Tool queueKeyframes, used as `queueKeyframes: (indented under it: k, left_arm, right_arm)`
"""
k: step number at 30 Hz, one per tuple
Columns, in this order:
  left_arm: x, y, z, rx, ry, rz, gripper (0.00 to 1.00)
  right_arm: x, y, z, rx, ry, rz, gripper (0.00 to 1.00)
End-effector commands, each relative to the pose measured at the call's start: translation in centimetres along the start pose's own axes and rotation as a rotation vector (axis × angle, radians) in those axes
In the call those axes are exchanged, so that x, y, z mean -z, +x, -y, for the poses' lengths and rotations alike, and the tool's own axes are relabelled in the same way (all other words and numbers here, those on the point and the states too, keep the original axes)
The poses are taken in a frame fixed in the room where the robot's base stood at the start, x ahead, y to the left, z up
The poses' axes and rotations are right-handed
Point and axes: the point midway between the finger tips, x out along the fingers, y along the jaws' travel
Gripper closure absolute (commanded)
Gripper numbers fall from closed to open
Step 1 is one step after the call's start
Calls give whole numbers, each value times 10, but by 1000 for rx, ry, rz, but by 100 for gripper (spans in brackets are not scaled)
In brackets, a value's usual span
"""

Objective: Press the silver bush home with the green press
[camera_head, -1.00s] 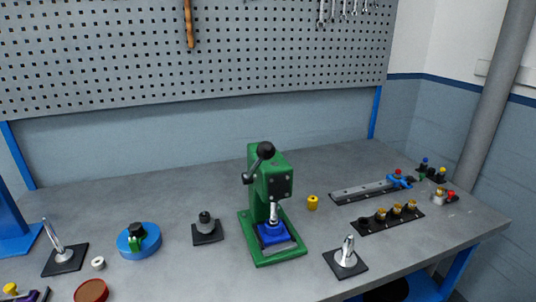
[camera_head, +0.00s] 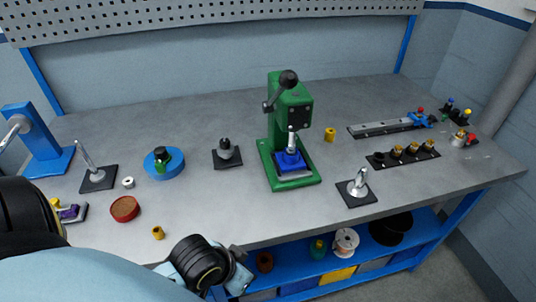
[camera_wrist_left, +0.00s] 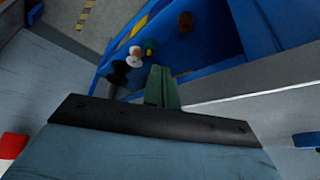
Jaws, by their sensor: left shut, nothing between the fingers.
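The green press (camera_head: 279,120) stands mid-bench, its black-knobbed lever (camera_head: 288,80) raised. A silver upright part (camera_head: 291,142) shows over the blue block (camera_head: 290,161) on its base; I cannot tell if a bush is seated there. A small silver-white ring (camera_head: 128,183), possibly the silver bush, lies on the bench at the left, apart from the press. My left arm comes in along the bottom left, its wrist end low at the bench's front edge. In the left wrist view my left gripper (camera_wrist_left: 161,75) is shut and empty, its green fingers together. My right gripper is out of view.
A blue round fixture (camera_head: 164,163), a dark stand (camera_head: 227,153) and a silver post on a black plate (camera_head: 357,188) flank the press. A red-brown disc (camera_head: 125,208) and yellow bush (camera_head: 158,232) lie near the front. A blue shelf (camera_head: 300,277) holds spools below.

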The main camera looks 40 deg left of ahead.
Motion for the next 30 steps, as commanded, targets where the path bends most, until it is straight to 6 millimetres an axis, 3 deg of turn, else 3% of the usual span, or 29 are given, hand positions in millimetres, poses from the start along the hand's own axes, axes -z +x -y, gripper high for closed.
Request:
queueKeyframes:
  k: [3,10,14,17,22,27,30]
  left_arm:
    - [33,-35,14,-20,-42,-144,100]
    - [85,-54,40,-113,-168,-412,100]
    - [120,-76,58,-201,-255,-590,100]
    - [154,-105,76,-304,-335,-755,100]
    - [205,-171,105,-528,-468,-1028,100]
    - [235,-227,125,-719,-549,-1206,100]
    - [242,-247,131,-787,-573,-1262,100]
  right_arm:
    - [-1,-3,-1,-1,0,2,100]
    - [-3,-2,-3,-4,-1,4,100]
    - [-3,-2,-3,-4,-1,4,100]
    - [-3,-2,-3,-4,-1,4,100]
    - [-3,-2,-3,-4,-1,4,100]
    - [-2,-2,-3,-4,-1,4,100]
    - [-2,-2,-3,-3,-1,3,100]
